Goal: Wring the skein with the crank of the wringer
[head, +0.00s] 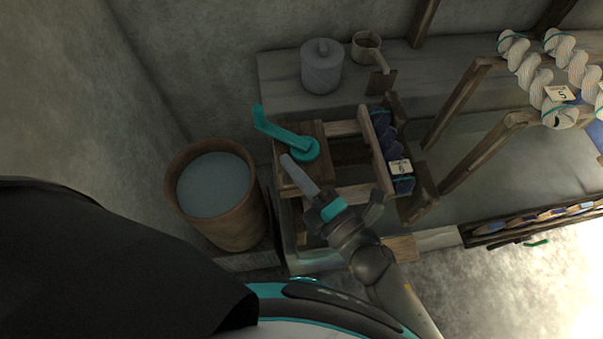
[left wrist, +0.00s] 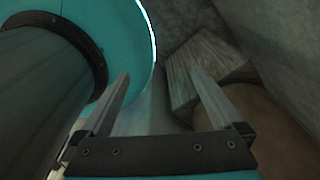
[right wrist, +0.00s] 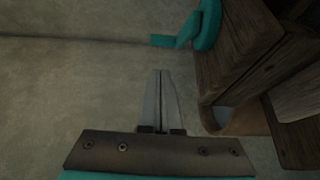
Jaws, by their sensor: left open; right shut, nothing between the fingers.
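The wooden wringer frame (head: 348,128) stands left of centre in the head view. Its teal crank (head: 285,136) sits at the frame's left end, with the handle up at the upper left. A dark blue skein (head: 385,138) with a small pale tag (head: 400,167) lies along the right side of the frame. My right gripper (head: 287,160) is shut and empty, its tips just below the crank and apart from it. The crank also shows in the right wrist view (right wrist: 205,27), beyond the shut fingers. My left gripper (left wrist: 160,80) is open and empty; the head view does not show it.
A round brown tub (head: 245,222) of grey-blue liquid stands left of the wringer. A lidded grey jar (head: 321,70) and a pot (head: 366,47) stand on the ledge behind. Pale twisted skeins (head: 530,72) hang on a wooden rack (head: 480,150) at the right.

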